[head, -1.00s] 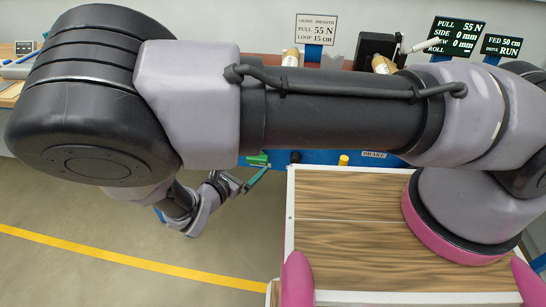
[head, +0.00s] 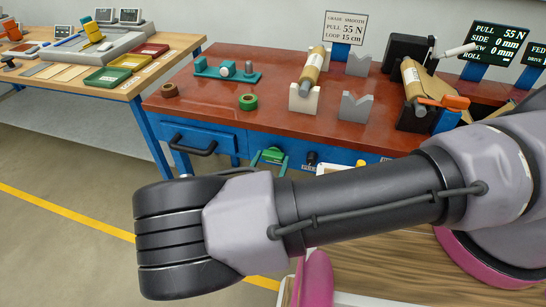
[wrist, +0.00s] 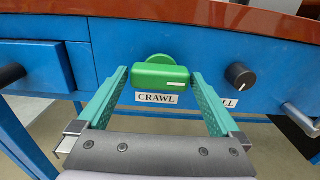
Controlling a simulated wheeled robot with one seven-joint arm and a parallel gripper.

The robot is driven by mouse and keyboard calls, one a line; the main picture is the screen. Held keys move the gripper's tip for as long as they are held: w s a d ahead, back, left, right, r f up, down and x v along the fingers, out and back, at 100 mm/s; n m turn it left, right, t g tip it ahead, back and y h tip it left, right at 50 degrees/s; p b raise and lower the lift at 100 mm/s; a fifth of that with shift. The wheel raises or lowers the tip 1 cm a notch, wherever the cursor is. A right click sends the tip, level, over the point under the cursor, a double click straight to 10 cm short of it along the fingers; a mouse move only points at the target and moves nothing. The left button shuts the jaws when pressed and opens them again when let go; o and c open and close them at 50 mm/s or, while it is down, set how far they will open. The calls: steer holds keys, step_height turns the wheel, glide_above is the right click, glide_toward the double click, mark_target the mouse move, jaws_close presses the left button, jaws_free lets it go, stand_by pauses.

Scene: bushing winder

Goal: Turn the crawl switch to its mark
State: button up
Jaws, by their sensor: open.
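The crawl switch (wrist: 160,77) is a green bar-shaped knob on the blue bench front, above a white CRAWL label (wrist: 157,98). Its bar lies roughly level in the wrist view, with a pale line near its right end. My gripper (wrist: 160,74) is open, its teal fingers on the left and right of the knob. A gap shows on the left; the right finger is very close to the bar's end, and I cannot tell if it touches. In the head view the switch (head: 272,155) is small beside my fingers. I cannot make out the mark.
A black knob (wrist: 240,75) sits right of the switch, its label partly hidden by my finger. A drawer (wrist: 34,66) with a black handle is at left. The red bench top (head: 200,97) overhangs the panel. A metal handle (wrist: 300,118) is at far right.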

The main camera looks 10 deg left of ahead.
steer(key=shift+w, duration=0.85)
steer(key=c, duration=1.1)
